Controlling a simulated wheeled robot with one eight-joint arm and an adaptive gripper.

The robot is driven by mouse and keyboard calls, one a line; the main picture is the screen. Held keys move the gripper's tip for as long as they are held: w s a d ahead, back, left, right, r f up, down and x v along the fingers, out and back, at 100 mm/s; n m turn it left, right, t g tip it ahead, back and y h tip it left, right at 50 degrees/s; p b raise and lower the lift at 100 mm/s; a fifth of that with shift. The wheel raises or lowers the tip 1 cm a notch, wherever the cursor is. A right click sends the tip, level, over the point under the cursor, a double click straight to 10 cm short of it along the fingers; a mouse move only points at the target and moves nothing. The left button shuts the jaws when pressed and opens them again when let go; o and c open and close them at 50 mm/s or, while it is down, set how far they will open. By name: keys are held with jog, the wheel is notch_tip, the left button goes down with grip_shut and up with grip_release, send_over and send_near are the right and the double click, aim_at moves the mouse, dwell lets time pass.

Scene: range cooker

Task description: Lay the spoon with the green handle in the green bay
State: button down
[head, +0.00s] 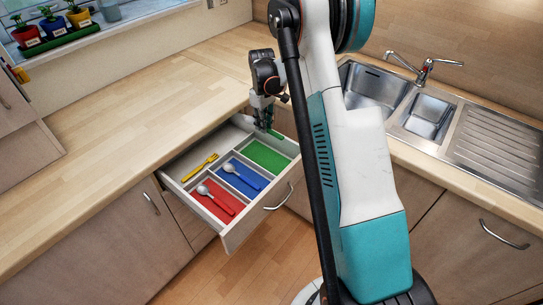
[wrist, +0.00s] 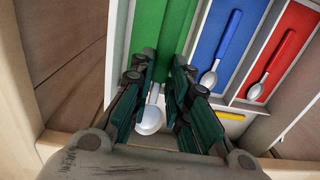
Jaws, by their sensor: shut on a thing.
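My gripper (head: 264,118) is shut on the spoon with the green handle (head: 275,133) at the far corner of the open drawer. In the wrist view its pale bowl (wrist: 150,120) shows between the fingers (wrist: 162,75), which hide part of the spoon. The handle points towards the green bay (head: 267,157), which looks empty. The green bay (wrist: 146,25) lies behind the fingertips in the wrist view. The spoon appears held above the drawer; its exact height is hard to tell.
The blue bay (head: 226,176) holds a blue-handled spoon (head: 241,175); the red bay (head: 205,206) holds a red-handled spoon (head: 216,200). A yellow fork (head: 199,167) lies in the back compartment. The worktop (head: 120,95) overhangs behind the drawer. A sink (head: 375,90) is at right.

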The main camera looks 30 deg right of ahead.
aim_at(265, 158)
notch_tip(265, 158, down, 16)
jog(key=b, duration=0.3)
jog(key=shift+r, duration=0.25)
jog(key=shift+f+b, duration=0.15)
jog(key=shift+b, duration=0.25)
jog(key=c, duration=1.5)
grip_release()
jog(key=shift+c, duration=0.2)
